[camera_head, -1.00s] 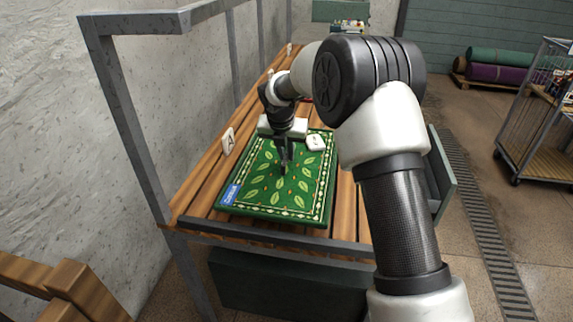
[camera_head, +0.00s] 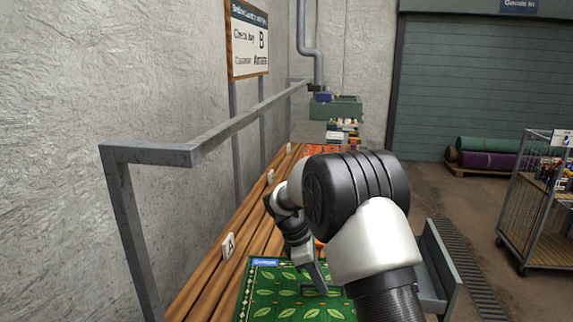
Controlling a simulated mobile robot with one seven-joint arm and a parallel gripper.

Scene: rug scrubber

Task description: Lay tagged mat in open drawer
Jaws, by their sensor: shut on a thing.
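The green leaf-patterned mat (camera_head: 290,300) shows at the bottom of the view, with a blue tag (camera_head: 265,262) at its far left corner. Its near part is cut off by the frame. My gripper (camera_head: 318,289) points down at the mat and is shut on it; the exact grip is hard to make out. The open drawer (camera_head: 440,270) juts out on the right side of the wooden bench (camera_head: 206,282), partly hidden behind my arm.
A grey metal frame (camera_head: 150,153) rises along the bench's left side by the wall. Small marker cards, one lettered A (camera_head: 228,246), stand along the bench. A wire cart (camera_head: 540,215) stands right.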

